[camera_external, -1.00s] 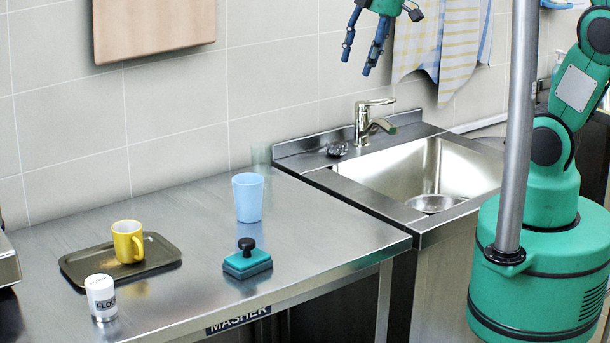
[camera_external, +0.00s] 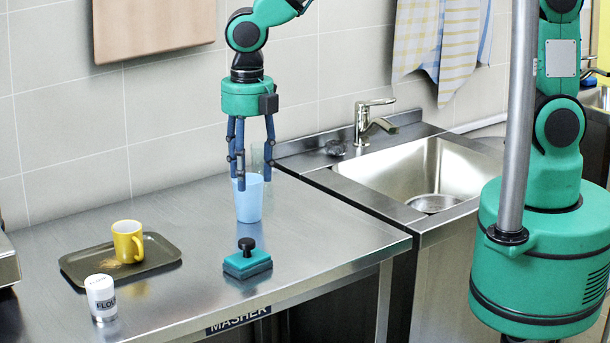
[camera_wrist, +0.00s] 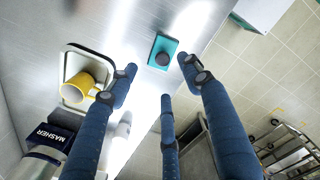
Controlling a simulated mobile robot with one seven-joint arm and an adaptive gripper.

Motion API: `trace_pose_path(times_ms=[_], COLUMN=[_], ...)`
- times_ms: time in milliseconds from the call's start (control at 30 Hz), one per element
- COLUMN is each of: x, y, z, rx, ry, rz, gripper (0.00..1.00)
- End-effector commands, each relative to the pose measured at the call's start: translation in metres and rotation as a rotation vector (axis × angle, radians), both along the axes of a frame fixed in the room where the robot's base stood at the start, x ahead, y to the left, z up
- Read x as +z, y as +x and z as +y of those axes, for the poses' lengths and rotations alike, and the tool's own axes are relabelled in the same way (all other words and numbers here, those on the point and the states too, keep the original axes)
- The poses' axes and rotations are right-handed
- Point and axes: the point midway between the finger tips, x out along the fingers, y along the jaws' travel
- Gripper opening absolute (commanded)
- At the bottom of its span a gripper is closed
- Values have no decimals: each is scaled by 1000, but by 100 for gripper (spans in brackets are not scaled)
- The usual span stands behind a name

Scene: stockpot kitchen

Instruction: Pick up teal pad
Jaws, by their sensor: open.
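The teal pad (camera_external: 247,264) is a flat block with a black round knob on top. It lies on the steel counter near its front edge. In the wrist view the pad (camera_wrist: 157,54) shows near the top middle, beyond my fingers. My gripper (camera_external: 253,184) is open and empty, pointing down. In the external view it is above the counter, in front of part of the blue cup (camera_external: 249,203), and higher than the pad. In the wrist view the blue fingers of my gripper (camera_wrist: 157,80) are spread apart with nothing between them.
A yellow mug (camera_external: 127,241) stands on a dark tray (camera_external: 165,257) at left. A white flour shaker (camera_external: 101,297) stands in front of it. The sink (camera_external: 400,180) with its tap (camera_external: 366,122) is at right. The counter around the pad is clear.

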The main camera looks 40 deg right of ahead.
Motion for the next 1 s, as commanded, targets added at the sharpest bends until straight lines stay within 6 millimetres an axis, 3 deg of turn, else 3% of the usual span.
trace_pose_path(times_ms=[200, 667, 1000], x=[-13, -20, -66], y=[-12, -12, -12], z=[15, 14, 14], rx=[85, 83, 83], ry=[-12, -13, -14], rz=[8, 9, 9], gripper=[49, 49, 49])
